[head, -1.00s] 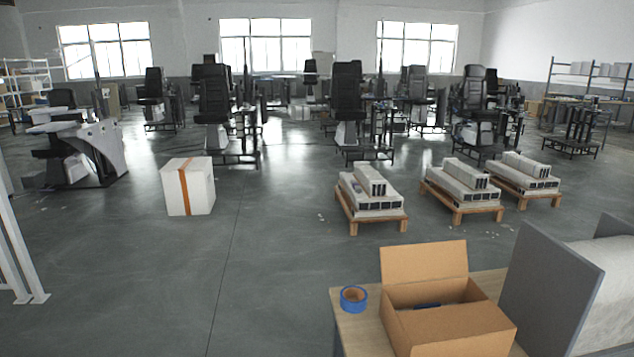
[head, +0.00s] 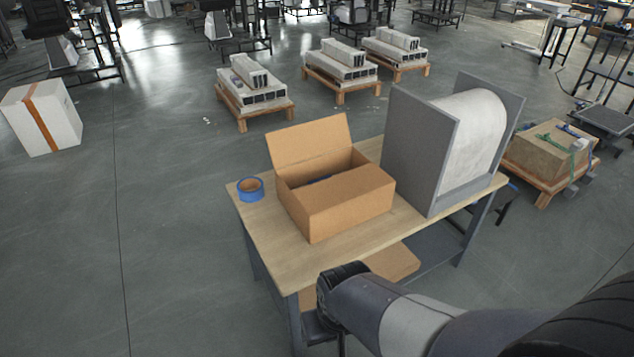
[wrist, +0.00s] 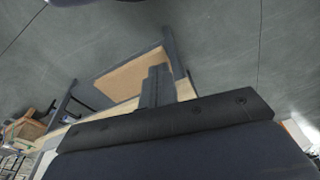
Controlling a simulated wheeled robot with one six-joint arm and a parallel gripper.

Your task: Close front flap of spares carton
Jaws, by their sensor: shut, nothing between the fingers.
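The spares carton (head: 345,200) is a brown cardboard box on the wooden table in the head view. One flap (head: 312,145) stands up at its far side, leaning back. The top is partly open, with something blue inside. A panel on the near side slopes down; I cannot tell whether it is the front flap or the carton wall. My gripper is shut and empty; its dark fingers show in the wrist view (wrist: 157,80). In the head view my arm reaches in from the lower right, ending in front of the table's near edge, below and apart from the carton.
A blue tape roll (head: 250,189) lies left of the carton on the table (head: 285,262). A grey panelled stand with a white roll (head: 470,130) stands close on its right. Brown board (head: 392,263) lies below the tabletop.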

